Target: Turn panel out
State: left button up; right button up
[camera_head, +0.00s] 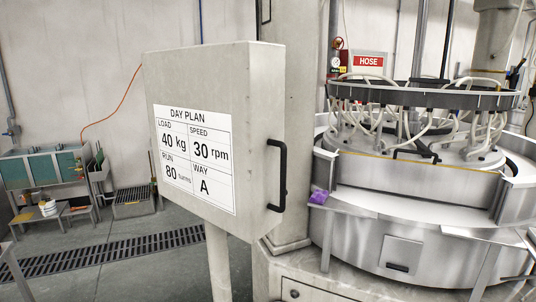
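The panel (258,110) is a pale grey box on a post, standing left of the middle of the head view. Its left-hand face carries a white sheet (194,156) reading DAY PLAN, load 40 kg, speed 30 rpm, run 80, way A. The unit after 80 is too small to read surely. A black bar handle (278,180) is fixed upright on its narrower right-hand face. Neither of my grippers shows in this view, and nothing touches the handle.
A large round steel machine (400,215) with hoses and a ring on top fills the right, close behind the panel. A red HOSE sign (369,60) hangs behind it. A floor grating (110,252) and a teal tank bench (42,165) lie at the left, with open floor between.

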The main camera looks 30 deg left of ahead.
aim_at(216, 111)
jog(key=k+j+u, duration=0.2)
jog(key=u, duration=0.2)
jog(key=k+j+u, duration=0.1)
jog(key=j+u, duration=0.65)
jog(key=k+j, duration=0.05)
jog(key=j, duration=0.05)
